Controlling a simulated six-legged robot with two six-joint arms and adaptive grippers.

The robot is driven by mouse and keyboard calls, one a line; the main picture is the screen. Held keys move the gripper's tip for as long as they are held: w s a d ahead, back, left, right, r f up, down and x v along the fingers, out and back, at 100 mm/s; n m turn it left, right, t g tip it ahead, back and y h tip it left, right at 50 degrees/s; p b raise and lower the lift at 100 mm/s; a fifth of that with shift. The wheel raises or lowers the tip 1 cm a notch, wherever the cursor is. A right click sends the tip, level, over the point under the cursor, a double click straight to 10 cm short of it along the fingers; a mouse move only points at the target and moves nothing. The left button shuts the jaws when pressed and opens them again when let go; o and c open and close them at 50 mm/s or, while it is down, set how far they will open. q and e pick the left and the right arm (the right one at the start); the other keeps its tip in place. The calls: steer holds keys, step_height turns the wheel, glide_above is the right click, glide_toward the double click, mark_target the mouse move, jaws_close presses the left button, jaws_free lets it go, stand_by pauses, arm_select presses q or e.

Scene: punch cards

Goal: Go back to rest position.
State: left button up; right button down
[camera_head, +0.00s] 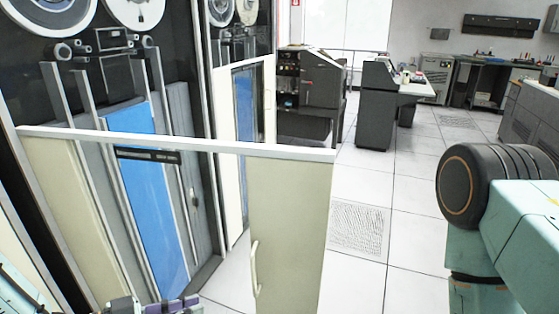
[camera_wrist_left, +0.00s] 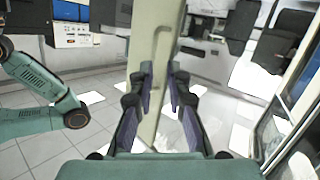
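My left gripper (camera_head: 160,305) shows only in part at the bottom edge of the head view, with purple finger parts. In the left wrist view my left gripper (camera_wrist_left: 161,82) has its two fingers spread apart, with nothing held between them. A cream cabinet door (camera_head: 290,215) with a vertical handle (camera_head: 255,268) stands swung open in front of a tape-drive cabinet (camera_head: 150,200). The door also shows beyond the fingers in the left wrist view (camera_wrist_left: 163,50). My right arm enters at the right of the head view; its gripper is out of view.
A tall machine (camera_head: 310,80) and a dark console desk (camera_head: 376,105) stand further back. A grey unit (camera_head: 530,115) stands at the right. The tiled floor (camera_head: 400,190) between the door and my right arm is clear.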

arm_select(q)
steer(key=s+a+f+n+g+y, duration=0.2)
steer(key=s+f+n+y, duration=0.55)
steer(key=f, duration=0.45)
steer(key=s+a+f+n+g+y, duration=0.1)
steer(key=s+f+g+y, duration=0.1)
steer(key=s, duration=0.6)
steer(key=s+a+f+n+g+y, duration=0.1)
steer(key=s+a+f+g+y, duration=0.1)
steer(key=s, duration=0.7)
steer(key=shift+a+g+y, duration=0.15)
steer(key=shift+g+y, duration=0.7)
steer(key=shift+g, duration=0.15)
steer(key=shift+f, duration=0.1)
